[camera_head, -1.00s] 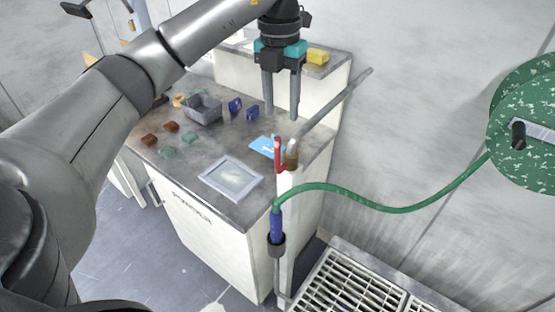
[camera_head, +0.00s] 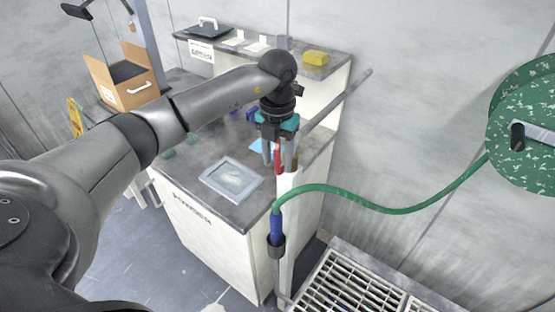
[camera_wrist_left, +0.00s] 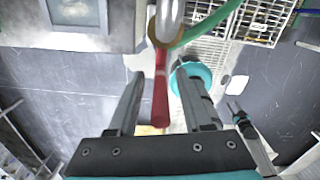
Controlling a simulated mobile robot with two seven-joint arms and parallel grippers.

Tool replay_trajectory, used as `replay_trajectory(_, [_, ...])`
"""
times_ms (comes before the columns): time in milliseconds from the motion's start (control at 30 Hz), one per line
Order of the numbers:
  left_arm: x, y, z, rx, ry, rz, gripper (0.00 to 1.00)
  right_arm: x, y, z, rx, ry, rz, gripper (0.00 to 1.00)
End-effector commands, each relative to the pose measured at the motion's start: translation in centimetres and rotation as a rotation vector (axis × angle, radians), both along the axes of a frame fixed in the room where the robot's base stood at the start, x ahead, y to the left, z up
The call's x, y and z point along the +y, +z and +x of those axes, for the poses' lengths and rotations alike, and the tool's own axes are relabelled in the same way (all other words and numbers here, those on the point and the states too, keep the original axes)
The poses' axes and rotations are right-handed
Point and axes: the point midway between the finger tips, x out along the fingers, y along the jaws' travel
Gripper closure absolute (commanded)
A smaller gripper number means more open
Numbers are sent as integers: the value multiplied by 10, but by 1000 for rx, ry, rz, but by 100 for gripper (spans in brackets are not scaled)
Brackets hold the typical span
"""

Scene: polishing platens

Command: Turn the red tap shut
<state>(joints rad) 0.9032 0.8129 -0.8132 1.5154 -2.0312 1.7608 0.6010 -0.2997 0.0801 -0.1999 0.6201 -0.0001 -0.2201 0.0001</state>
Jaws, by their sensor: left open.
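The red tap handle (camera_head: 279,157) stands upright at the near right corner of the bench, by the pipe with the green hose. My left gripper (camera_head: 278,161) is open and points down over it, its fingers on either side of the handle. In the left wrist view the red handle (camera_wrist_left: 161,85) runs between the two open fingers (camera_wrist_left: 159,74), with gaps showing on both sides. A small dark and teal shape, seemingly my right gripper (camera_wrist_left: 236,108), shows at the right there; its jaws are too small to judge.
The green hose (camera_head: 375,207) runs from the pipe to a reel (camera_head: 530,125) on the right. A slanted grey pipe (camera_head: 340,100) rises behind the gripper. A grey framed tray (camera_head: 213,188) lies on the bench. A floor grate (camera_head: 350,285) is at the lower right.

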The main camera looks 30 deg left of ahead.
Motion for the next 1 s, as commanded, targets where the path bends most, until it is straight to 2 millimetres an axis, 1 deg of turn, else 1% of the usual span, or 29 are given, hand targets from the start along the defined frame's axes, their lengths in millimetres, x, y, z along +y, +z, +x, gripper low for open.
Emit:
replay_trajectory(33, [0,-5,0,1,-1,0,50,0,1,0,0,0,0,50])
replay_trajectory(167, [0,-11,0,0,-2,0,50,0,1,0,0,0,0,50])
replay_trajectory(433, [0,-12,0,0,-2,0,50,0,1,0,0,0,1,50])
replay_trajectory(867, [0,-11,0,0,-1,0,99,1,1,0,0,0,1,50])
replay_trajectory(1000, [0,-11,0,0,-1,0,100,1,1,0,0,0,1,50])
